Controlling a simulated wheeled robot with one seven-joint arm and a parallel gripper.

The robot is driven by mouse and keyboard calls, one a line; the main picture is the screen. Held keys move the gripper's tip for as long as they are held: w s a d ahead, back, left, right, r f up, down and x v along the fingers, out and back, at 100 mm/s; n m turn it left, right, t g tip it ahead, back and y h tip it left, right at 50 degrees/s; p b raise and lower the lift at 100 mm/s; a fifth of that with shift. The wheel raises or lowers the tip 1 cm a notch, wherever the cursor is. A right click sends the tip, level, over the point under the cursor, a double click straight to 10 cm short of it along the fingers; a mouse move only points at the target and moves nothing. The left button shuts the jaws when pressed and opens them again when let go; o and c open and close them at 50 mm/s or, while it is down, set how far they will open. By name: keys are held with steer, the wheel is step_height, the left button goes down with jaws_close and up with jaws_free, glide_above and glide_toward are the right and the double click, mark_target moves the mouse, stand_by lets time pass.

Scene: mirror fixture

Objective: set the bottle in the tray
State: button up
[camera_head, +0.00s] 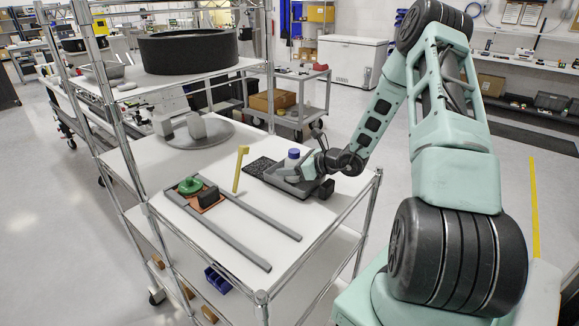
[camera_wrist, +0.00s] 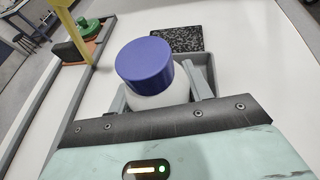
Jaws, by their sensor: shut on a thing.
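The bottle is white with a blue cap (camera_wrist: 145,66); in the head view its cap (camera_head: 293,153) shows just beside my gripper (camera_head: 303,170). My gripper is shut on the bottle, with a grey finger on either side of its white body in the wrist view (camera_wrist: 152,100). The bottle looks close to upright. The grey tray (camera_head: 278,182) lies on the white cart top under and around the bottle. In the wrist view the tray's wall (camera_wrist: 209,75) shows behind the bottle. The bottle's base is hidden, so I cannot tell whether it touches the tray floor.
A dark speckled mat (camera_head: 259,166) lies beside the tray. A yellow upright piece (camera_head: 240,170) stands to its left. Two grey rails (camera_head: 243,214) flank a brown block with a green knob (camera_head: 190,186). A round grey plate (camera_head: 221,134) lies behind. The cart top at front right is clear.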

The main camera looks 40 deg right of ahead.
steer(key=shift+f, duration=0.2)
steer(key=o, duration=0.8)
steer(key=shift+r, duration=0.1)
